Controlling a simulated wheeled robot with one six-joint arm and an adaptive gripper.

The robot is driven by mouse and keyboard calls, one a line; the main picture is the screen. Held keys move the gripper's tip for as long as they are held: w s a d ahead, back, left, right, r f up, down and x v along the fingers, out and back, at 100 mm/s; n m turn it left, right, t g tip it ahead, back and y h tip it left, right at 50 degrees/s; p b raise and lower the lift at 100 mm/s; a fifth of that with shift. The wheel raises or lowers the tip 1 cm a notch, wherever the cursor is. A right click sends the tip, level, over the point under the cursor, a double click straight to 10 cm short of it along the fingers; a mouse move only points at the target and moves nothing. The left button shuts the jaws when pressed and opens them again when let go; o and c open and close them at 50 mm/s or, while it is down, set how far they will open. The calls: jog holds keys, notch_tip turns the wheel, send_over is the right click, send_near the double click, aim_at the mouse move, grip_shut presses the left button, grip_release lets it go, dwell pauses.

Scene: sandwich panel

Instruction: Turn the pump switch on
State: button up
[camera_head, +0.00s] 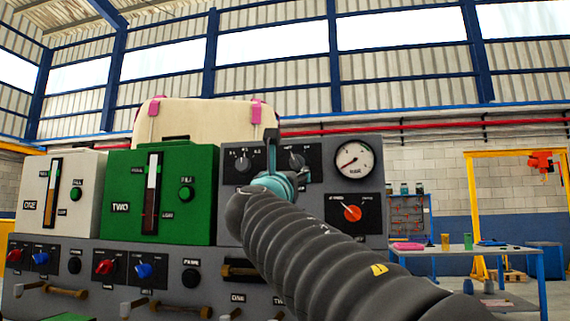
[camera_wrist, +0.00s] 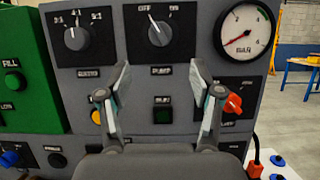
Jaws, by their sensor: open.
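The pump switch (camera_wrist: 159,33) is a round black knob on the grey panel, between the labels OFF and ON. Its white pointer leans up and left towards OFF. It also shows in the head view (camera_head: 297,160), just right of my gripper. My gripper (camera_wrist: 157,76) is open and empty in front of the panel. In the wrist view its two fingers stand left and right, with their tips below the knob. I see no contact with the knob. In the head view my arm hides part of the panel below the gripper.
A ratio knob (camera_wrist: 75,37) sits left of the pump switch and a pressure gauge (camera_wrist: 246,33) right of it. A red knob (camera_wrist: 232,104) is beside the right finger. A green unit (camera_head: 180,215) stands at left.

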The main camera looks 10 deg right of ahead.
aim_at(295, 164)
jog(key=p+x, duration=0.3)
jog(key=x, duration=0.7)
jog(key=shift+w, duration=0.2)
jog(key=c, duration=1.1)
